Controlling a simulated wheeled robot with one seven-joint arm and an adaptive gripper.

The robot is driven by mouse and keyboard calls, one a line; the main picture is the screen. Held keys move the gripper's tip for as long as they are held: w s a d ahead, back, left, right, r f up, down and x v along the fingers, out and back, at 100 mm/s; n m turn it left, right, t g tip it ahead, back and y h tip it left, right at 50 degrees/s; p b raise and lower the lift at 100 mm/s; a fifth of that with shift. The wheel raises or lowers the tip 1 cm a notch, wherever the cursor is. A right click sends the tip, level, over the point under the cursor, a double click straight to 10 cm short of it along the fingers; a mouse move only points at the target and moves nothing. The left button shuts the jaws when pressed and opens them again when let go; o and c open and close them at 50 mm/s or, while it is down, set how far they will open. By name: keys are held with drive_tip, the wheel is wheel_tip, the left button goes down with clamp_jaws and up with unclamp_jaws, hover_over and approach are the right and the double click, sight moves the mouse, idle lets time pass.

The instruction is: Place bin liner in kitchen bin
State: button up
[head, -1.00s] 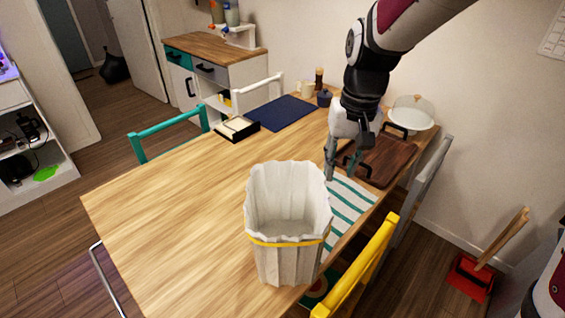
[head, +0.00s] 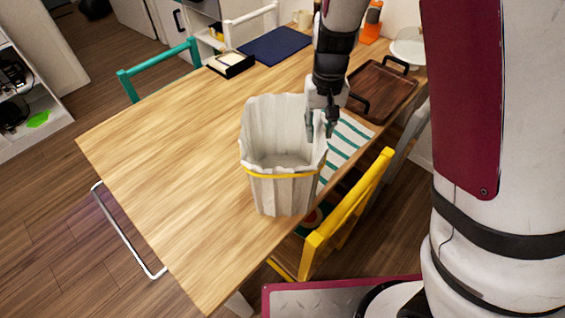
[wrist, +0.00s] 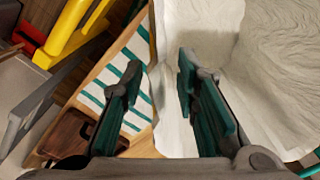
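The bin liner (head: 283,190) is a white, pleated, open-topped bag with a yellow band. It stands upright on the wooden table near its front right edge. In the wrist view the liner (wrist: 225,45) fills the upper right, with its edge between my fingers. My gripper (head: 319,132) is at the liner's right rim, fingers pointing down. In the wrist view my gripper (wrist: 158,72) is open, with a wide gap between the green-padded fingers. I cannot tell whether the fingers touch the liner. I cannot make out a kitchen bin in either view.
A green-striped cloth (head: 345,150) lies right of the liner, with a dark wooden tray (head: 383,90) behind it. A yellow chair (head: 345,220) stands close at the table's right side. The table's left part (head: 170,160) is clear.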

sight(318, 144)
drive_tip(key=f, duration=0.5)
drive_tip(key=shift+s, duration=0.4)
drive_tip(key=shift+c, duration=0.4)
clamp_jaws()
